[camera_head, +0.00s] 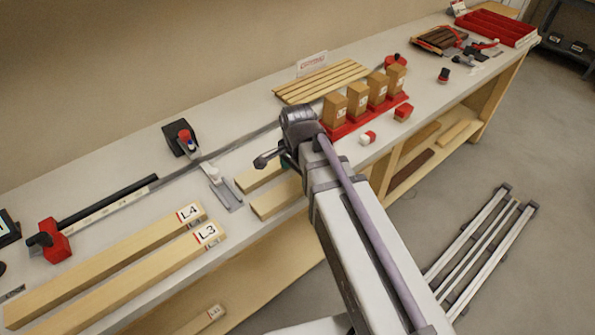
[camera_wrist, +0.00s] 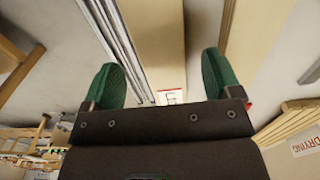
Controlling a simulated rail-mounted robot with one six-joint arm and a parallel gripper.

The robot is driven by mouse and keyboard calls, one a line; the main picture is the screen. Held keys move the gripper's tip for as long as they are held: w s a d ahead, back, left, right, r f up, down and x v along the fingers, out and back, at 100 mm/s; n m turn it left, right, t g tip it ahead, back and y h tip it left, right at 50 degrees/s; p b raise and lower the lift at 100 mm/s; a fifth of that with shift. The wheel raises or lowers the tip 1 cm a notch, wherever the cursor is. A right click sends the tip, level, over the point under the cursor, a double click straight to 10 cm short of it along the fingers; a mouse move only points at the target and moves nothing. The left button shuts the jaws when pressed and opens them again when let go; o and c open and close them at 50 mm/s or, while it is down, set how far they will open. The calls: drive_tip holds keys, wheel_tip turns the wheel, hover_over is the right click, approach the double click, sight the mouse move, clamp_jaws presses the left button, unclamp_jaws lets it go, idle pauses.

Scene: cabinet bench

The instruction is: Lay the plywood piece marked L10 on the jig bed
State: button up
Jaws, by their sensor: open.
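In the wrist view a tan plywood board (camera_wrist: 154,38) runs between the two green fingertips of my open gripper (camera_wrist: 160,78). A white label (camera_wrist: 171,97) on it is partly covered by the gripper body, so I cannot read L10. I cannot tell how high the fingers are above the board. I cannot tell for sure which part of the bench is the jig bed.
Boards marked L4 (camera_head: 120,257) and L3 (camera_head: 140,280) lie at the left. A red rack (camera_head: 348,129) with several upright wooden blocks and a slatted drying rack (camera_head: 320,82) stand beyond my wrist. A black-and-red device (camera_head: 181,139) sits near the wall.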

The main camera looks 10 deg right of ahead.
sight(298, 183)
wheel_tip(298, 183, up, 8)
drive_tip(key=f+p, duration=0.1)
drive_tip(key=p, duration=0.4)
drive_tip(key=s+d+n, duration=0.2)
drive_tip(key=s+n, duration=0.5)
drive_tip(key=n, duration=0.5)
drive_tip(key=shift+d+n, duration=0.4)
drive_tip(key=shift+o, duration=0.4)
